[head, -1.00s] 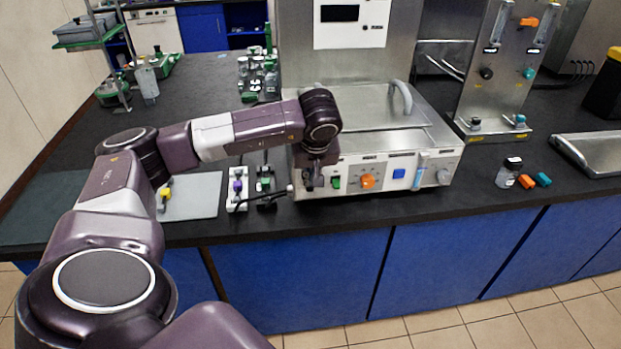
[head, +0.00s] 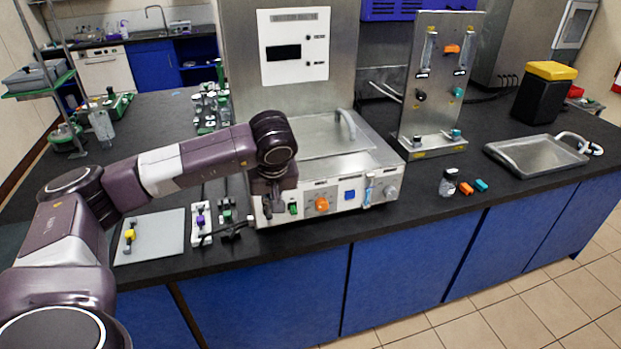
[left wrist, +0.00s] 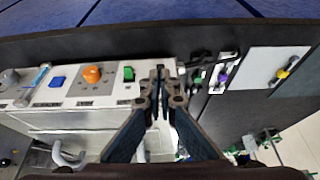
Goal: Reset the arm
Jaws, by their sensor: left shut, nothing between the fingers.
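My left arm comes in from the left across the bench in the head view. Its gripper (head: 268,209) points down at the left front corner of the white-fronted unit, left of the green switch (head: 293,208). In the left wrist view the fingers (left wrist: 160,74) are together and empty. There they show beside the green switch (left wrist: 128,74) and the orange knob (left wrist: 92,74). Whether the fingertips touch the unit, I cannot tell. My right gripper is in no view.
The steel-topped unit (head: 345,172) stands beside a flow-meter panel (head: 433,105). A purple-knobbed clamp (head: 201,222) and a grey mat (head: 160,248) lie left of the gripper.

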